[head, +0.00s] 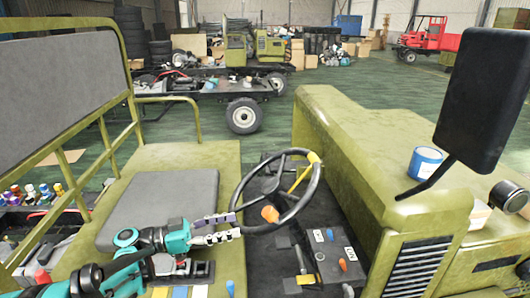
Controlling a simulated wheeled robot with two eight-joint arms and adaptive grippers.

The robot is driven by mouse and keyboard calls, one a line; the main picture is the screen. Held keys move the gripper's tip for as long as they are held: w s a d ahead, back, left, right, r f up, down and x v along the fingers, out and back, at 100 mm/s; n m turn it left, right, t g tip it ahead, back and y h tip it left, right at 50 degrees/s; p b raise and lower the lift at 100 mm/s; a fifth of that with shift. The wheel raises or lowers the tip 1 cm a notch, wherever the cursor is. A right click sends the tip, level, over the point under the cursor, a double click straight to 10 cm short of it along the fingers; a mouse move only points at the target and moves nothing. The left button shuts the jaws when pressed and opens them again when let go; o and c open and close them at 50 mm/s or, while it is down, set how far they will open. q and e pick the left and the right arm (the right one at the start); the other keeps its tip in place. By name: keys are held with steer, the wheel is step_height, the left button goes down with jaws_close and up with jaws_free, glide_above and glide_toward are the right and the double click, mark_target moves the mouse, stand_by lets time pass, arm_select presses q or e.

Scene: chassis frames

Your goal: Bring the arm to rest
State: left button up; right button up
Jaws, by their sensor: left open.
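My left arm comes in from the lower left, teal and black. Its left gripper (238,227) is open, with its fingers pointing right, above the front edge of the seat area and close to the steering wheel (283,226). Nothing shows between its fingers. I cannot tell whether the fingertips touch the wheel rim. My right gripper is not in view.
The olive chassis has a grey seat cushion (164,204), a tube-framed backrest (62,85) and a black mirror (485,95). A blue tub (425,164) stands on the hood. Colourful bottles (38,192) are at left. A second chassis (240,85) and a red vehicle (435,38) stand behind on open floor.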

arm_select(q)
steer(key=s+d+f+n+g+y, duration=0.1)
steer(key=s+d+f+n+y, duration=0.5)
steer(key=s+f+y, duration=0.1)
steer(key=s+a+f+n+t+y, duration=0.1)
steer(key=s+a+f+n+y, duration=0.6)
steer(key=s+y, duration=0.35)
step_height(320, 180, down, 11)
steer(key=a+m+b, duration=0.1)
steer(key=b, duration=1)
steer(key=shift+s+a+t+b, duration=0.2)
steer(key=shift+s+t+b, duration=0.1)
steer(key=shift+s, duration=0.05)
steer(key=shift+h, duration=0.25)
